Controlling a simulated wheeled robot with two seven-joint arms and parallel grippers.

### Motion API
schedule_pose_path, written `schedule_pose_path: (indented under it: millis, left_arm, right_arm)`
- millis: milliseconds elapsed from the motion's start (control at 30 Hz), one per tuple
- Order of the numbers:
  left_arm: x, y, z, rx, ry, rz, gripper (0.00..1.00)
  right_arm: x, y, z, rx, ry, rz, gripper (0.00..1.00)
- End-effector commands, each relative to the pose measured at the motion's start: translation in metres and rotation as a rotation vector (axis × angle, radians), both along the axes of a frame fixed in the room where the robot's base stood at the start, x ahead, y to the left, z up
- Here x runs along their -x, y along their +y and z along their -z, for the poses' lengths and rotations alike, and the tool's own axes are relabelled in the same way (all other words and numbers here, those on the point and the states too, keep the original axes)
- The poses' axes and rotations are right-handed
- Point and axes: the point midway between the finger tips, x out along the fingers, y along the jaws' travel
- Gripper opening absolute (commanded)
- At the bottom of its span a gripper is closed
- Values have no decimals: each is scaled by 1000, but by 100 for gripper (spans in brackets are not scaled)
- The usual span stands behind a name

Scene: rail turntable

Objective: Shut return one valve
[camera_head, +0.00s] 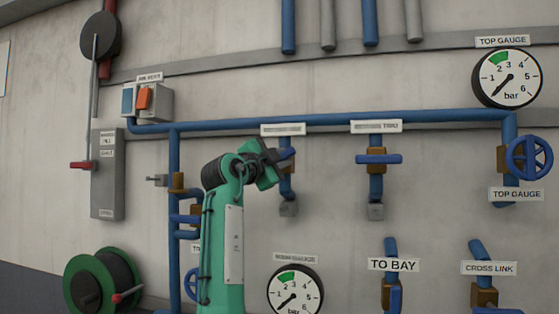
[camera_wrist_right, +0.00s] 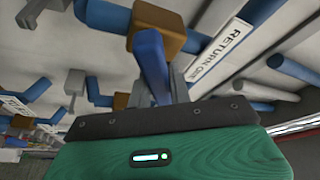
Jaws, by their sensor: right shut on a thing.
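The return one valve has a brass body (camera_head: 287,169) on a short blue drop pipe below the long blue header pipe. Its blue lever (camera_wrist_right: 152,60) runs from the brass body (camera_wrist_right: 157,27) into my right gripper in the right wrist view. My right gripper (camera_head: 275,158) is shut on this lever, with a grey finger on each side. In the head view the gripper hides part of the lever, so its exact angle is hard to tell. The valve's white label (camera_wrist_right: 228,42) reads "RETURN ONE" in the wrist view. My left gripper is not in view.
A similar valve (camera_head: 376,158) to the right has its blue lever crosswise to its pipe. The blue header pipe (camera_head: 330,118) runs just above. A gauge (camera_head: 295,290) sits below, and a blue handwheel (camera_head: 529,158) is at the far right. A hose reel (camera_head: 88,287) stands lower left.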

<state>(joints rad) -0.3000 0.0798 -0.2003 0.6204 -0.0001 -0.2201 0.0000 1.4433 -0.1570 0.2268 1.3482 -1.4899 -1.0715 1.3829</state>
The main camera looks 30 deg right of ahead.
Motion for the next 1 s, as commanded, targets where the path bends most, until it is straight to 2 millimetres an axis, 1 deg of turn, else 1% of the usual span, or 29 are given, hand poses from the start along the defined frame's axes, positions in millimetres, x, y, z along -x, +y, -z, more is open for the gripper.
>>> schedule_pose_path:
  millis: [200, 500, 700, 1000]
  left_arm:
    - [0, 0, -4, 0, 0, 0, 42]
    - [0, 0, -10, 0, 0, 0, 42]
    - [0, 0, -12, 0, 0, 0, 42]
    - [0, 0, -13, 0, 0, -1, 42]
  right_arm:
    - [0, -1, 1, -132, -153, 0, 0]
    - [1, -1, 3, -274, -320, -1, 0]
    - [1, -1, 5, -333, -388, 0, 0]
    - [1, -1, 7, -367, -428, -1, 0]
